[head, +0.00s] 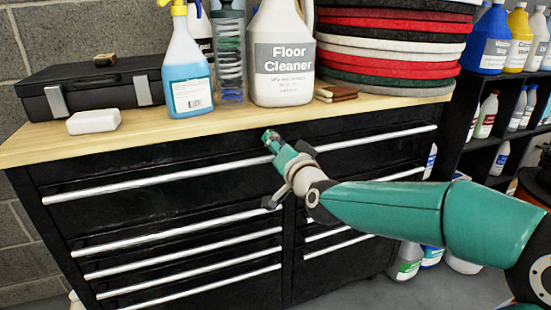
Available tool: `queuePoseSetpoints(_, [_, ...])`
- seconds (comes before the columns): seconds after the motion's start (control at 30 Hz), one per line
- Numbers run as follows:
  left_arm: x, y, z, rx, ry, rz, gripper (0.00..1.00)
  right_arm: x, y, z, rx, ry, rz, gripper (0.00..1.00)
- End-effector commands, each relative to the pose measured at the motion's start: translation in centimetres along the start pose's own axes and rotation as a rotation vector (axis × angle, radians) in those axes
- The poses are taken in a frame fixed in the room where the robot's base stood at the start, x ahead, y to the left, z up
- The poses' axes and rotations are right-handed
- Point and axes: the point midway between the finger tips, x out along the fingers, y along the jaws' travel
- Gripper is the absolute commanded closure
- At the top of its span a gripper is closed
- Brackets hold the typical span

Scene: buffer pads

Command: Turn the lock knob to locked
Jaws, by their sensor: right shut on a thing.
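The black tool cabinet (150,222) with long silver drawer handles stands in front of me under a wooden top. My right gripper (279,168) is at the upper middle of its front, in front of the top drawers. It is shut on the lock knob there. The gripper hides the knob, so I cannot tell which way the knob points. My left gripper is not in view.
On the wooden top (190,132) stand a black case (95,85), a white block (93,121), a blue spray bottle (187,75), a Floor Cleaner jug (284,60) and a stack of round pads (390,45). A bottle shelf (505,110) stands at right.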

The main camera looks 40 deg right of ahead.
Motion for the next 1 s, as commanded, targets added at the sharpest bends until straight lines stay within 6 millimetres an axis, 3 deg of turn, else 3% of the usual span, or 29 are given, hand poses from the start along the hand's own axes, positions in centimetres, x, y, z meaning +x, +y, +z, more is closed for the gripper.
queuePoseSetpoints(0.03, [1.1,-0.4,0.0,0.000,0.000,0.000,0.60,0.1,0.2,0.2,0.043,0.007,-0.005,1.00])
queuePoseSetpoints(0.4, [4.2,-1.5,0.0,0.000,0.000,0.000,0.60,0.0,0.2,0.0,0.397,0.007,-0.003,1.00])
queuePoseSetpoints(1.0, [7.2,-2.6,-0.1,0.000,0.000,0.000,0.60,0.0,0.2,-0.3,0.855,0.010,-0.001,1.00])
